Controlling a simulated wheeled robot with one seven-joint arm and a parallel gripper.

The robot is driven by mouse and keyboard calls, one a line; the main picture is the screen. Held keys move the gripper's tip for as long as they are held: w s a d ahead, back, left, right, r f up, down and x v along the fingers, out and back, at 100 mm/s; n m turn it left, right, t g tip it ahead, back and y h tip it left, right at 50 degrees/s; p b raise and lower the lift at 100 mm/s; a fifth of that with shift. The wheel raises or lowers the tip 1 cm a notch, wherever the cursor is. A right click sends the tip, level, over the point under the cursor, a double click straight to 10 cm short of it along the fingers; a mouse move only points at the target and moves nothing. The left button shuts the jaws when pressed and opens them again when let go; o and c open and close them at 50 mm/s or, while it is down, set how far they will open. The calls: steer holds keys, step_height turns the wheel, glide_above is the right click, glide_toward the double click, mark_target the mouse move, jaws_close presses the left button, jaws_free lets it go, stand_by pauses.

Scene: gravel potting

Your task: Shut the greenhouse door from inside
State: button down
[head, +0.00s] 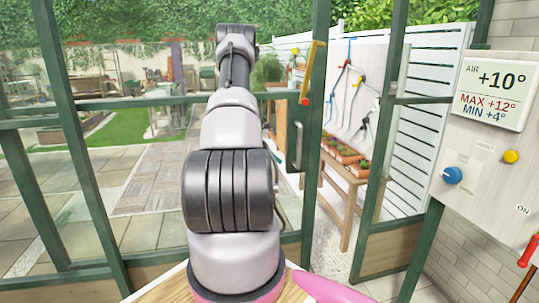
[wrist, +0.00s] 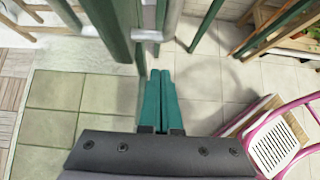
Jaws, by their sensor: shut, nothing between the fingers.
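The greenhouse door is a green-framed glazed leaf; its upright edge (head: 310,125) stands right of my arm in the head view. A clear gap to its right shows the outside, so it looks ajar. It carries a grey bar handle (head: 298,146) and a yellow lever with a red end (head: 313,72). In the wrist view the green door frame (wrist: 108,28) and the grey handle (wrist: 172,18) are at the top. My gripper (wrist: 161,74) has its teal fingers together and empty, just below the handle in that picture. Contact cannot be told. The head view hides the fingers behind my arm.
A wall panel with a temperature display (head: 493,90) and a blue knob (head: 452,174) is at the right. Outside are a wooden bench (head: 345,190) with potted plants and a white fence.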

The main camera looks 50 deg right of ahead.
mark_target(290, 163)
steer(key=s+d+f, duration=0.2)
steer(key=d, duration=0.1)
steer(key=s+d+f, duration=0.1)
steer(key=d, duration=0.1)
steer(key=shift+s, duration=0.35)
steer(key=s+d, duration=0.9)
steer(key=d, duration=0.3)
steer(key=s+d, duration=0.9)
steer(key=d, duration=0.3)
steer(key=shift+d, duration=0.2)
